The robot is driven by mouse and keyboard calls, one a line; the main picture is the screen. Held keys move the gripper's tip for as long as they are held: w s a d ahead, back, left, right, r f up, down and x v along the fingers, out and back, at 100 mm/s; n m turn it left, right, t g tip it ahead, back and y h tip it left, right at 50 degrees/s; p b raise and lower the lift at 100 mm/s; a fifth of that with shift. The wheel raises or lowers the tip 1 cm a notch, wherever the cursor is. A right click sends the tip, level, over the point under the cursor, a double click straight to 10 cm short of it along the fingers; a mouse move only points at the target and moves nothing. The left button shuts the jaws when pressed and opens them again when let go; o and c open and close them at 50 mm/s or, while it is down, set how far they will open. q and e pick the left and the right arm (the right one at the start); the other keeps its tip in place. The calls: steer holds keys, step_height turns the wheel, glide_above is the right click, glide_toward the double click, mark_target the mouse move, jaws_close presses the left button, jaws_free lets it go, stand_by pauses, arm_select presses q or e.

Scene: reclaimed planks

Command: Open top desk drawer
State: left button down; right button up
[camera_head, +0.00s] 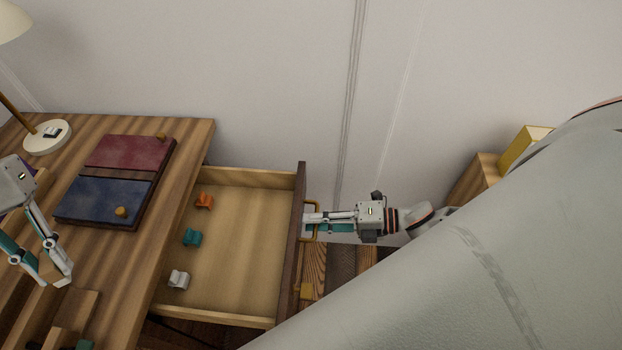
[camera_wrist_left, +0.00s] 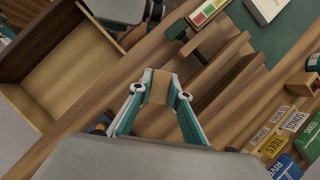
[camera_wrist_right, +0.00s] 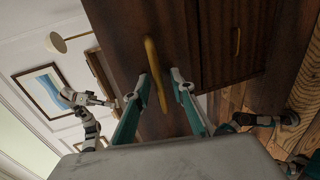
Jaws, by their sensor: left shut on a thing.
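The top desk drawer (camera_head: 240,235) is pulled out from the wooden desk (camera_head: 185,190), its inside showing. Its brass handle (camera_head: 312,222) is on the dark front panel (camera_head: 297,215). My right gripper (camera_head: 308,221) is at this handle; in the right wrist view its fingers (camera_wrist_right: 160,82) are apart, one on each side of the handle (camera_wrist_right: 155,75). My left gripper (camera_head: 55,280) is over the left part of the desk, shut on a small tan wooden block (camera_wrist_left: 158,88).
The drawer holds an orange piece (camera_head: 204,200), a teal piece (camera_head: 192,237) and a white piece (camera_head: 179,280). A red and blue folder-like board (camera_head: 118,180) and a lamp base (camera_head: 47,136) are on the desk. Several boxes (camera_wrist_left: 290,125) show in the left wrist view.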

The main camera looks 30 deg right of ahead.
stand_by(0.3)
steer(key=v, duration=1.2)
stand_by(0.3)
